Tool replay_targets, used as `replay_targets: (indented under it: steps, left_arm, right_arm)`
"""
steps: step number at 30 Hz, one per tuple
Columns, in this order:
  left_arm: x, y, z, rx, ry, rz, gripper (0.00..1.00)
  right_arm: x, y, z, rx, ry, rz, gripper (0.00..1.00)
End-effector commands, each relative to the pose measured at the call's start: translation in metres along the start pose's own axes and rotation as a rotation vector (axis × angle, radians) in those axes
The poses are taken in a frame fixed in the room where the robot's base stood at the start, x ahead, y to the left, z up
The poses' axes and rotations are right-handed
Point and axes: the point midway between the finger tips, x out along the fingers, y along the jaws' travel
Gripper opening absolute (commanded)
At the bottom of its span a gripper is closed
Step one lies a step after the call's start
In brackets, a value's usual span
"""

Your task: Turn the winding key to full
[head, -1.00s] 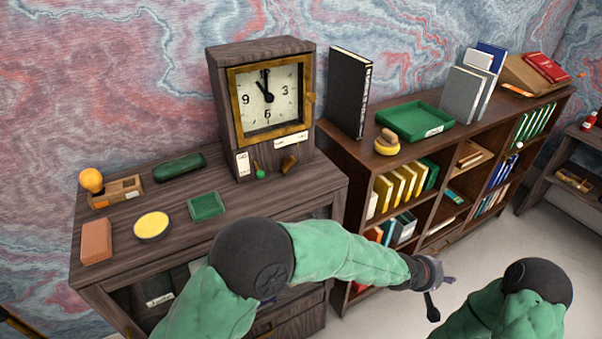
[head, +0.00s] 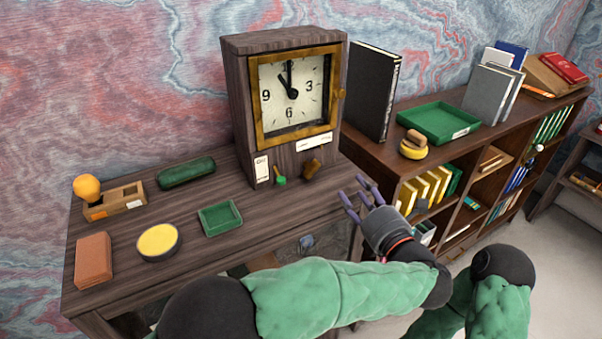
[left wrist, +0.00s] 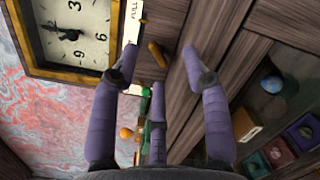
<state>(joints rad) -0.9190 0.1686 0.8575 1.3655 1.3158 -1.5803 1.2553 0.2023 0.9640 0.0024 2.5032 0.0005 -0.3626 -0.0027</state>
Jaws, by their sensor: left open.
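The wooden clock (head: 235,120) stands on the dark wooden desk, its brass-framed dial facing me. A small brass winding key (head: 312,168) sticks out low on its front, below a white label (head: 314,142). The key also shows in the left wrist view (left wrist: 157,54), beside a label reading "FULL" (left wrist: 134,18). My left gripper (head: 356,190) is open and empty, to the right of the key and apart from it. In the left wrist view its purple fingers (left wrist: 158,68) are spread, with the key beyond their tips. My right gripper is out of view.
A green knob (head: 280,181) sits left of the key. A green tray (head: 220,218), yellow-topped round tin (head: 158,241), brown block (head: 94,258) and wooden holder (head: 115,203) occupy the desk's left. A bookshelf (head: 470,152) stands to the right. Desk space before the clock is clear.

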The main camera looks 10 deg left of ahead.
Motion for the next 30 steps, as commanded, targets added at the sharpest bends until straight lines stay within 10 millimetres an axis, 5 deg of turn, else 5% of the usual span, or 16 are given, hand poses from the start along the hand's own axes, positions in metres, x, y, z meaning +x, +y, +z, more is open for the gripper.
replay_targets:
  steps: [8, 24, 30]
  left_arm:
    - [-0.006, 0.019, -0.024, -0.028, 0.109, 0.078, 0.46]
    - [0.077, 0.024, -0.033, -0.028, 0.107, 0.077, 0.46]
    - [0.094, 0.026, -0.034, -0.027, 0.106, 0.076, 0.46]
  right_arm:
    - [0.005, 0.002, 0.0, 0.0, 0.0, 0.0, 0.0]
    - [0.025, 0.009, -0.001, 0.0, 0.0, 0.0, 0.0]
    - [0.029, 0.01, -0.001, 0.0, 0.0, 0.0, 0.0]
